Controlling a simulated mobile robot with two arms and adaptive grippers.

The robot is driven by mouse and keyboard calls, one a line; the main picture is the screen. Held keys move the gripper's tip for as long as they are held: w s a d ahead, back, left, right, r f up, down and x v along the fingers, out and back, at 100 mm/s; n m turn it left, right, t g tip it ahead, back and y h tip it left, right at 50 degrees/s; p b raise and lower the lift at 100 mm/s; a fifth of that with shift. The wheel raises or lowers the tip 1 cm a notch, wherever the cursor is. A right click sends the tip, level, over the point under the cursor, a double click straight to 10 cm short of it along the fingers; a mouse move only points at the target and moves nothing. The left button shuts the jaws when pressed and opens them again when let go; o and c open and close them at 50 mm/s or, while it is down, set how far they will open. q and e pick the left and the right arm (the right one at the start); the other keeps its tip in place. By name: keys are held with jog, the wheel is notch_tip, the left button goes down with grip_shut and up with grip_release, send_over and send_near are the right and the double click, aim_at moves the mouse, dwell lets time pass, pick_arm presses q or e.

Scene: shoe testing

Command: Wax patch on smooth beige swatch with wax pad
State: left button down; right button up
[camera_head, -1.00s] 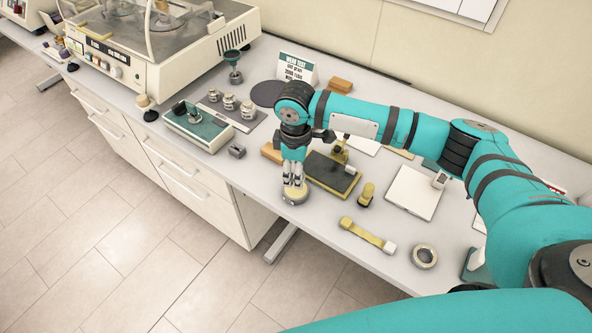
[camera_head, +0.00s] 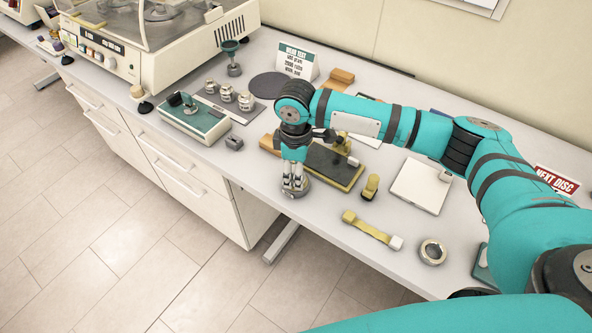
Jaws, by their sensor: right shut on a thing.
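My right gripper (camera_head: 294,183) points down near the table's front edge, left of the middle of the picture. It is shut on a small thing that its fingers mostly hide. A round grey piece (camera_head: 297,192) shows at and below the fingertips; I cannot tell whether it is the wax pad or a dish under it. I cannot make out the smooth beige swatch for certain. My left gripper is not in view.
A dark slab on a yellow base (camera_head: 345,183) lies just right of the gripper. A small yellow-handled tool (camera_head: 370,187), a yellow bar (camera_head: 367,229), a metal ring (camera_head: 433,252) and a white plate (camera_head: 421,187) lie farther right. A green-topped device (camera_head: 196,121) stands left.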

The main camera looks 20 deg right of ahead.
jog(key=shift+f, duration=0.5)
dwell(0.6)
jog(key=shift+s+f+p, duration=0.1)
jog(key=shift+f+p, duration=0.05)
jog(key=shift+p, duration=0.25)
dwell(2.2)
notch_tip(320, 180, up, 7)
jog(key=p, duration=0.8)
dwell(0.4)
dwell(0.4)
